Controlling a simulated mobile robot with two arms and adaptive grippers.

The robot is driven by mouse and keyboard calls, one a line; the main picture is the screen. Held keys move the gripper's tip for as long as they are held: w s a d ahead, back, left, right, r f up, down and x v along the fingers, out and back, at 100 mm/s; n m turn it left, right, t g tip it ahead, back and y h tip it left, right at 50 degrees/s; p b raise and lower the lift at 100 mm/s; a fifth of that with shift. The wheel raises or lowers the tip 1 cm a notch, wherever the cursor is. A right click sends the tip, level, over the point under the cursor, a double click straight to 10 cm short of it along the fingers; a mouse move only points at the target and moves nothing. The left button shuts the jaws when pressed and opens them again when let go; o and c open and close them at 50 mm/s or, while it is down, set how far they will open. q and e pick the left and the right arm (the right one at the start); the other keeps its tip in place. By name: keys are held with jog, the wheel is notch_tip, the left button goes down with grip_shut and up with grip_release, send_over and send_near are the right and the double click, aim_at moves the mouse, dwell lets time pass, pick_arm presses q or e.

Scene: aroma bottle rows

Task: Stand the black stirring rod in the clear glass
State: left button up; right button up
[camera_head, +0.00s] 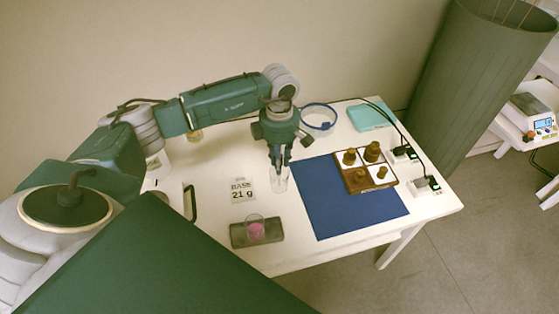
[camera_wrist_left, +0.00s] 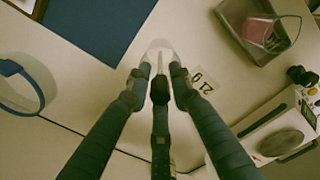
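The clear glass (camera_head: 280,181) stands on the white table, left of the blue mat. My left gripper (camera_head: 277,163) points down at it, fingertips at about rim height. In the left wrist view the gripper's fingers (camera_wrist_left: 157,82) are apart, with the faint glass (camera_wrist_left: 162,46) just beyond and between them. I cannot tell whether the fingers touch the glass. A thin pale strip shows between the fingertips. I cannot pick out the black stirring rod with certainty against the dark fingers. My right gripper is not in view.
The blue mat (camera_head: 325,208) bears a wooden tray (camera_head: 352,186) with brown bottles. A card (camera_head: 242,190) reads "BASE 21 g". A blue ring (camera_head: 318,117), a teal box (camera_head: 371,116) and cables lie further back.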

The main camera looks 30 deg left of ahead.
pick_arm(q)
jog(key=shift+o, duration=0.8)
jog(key=shift+r, duration=0.25)
notch_tip(320, 180, up, 12)
jog(key=shift+f, duration=0.25)
dwell(0.3)
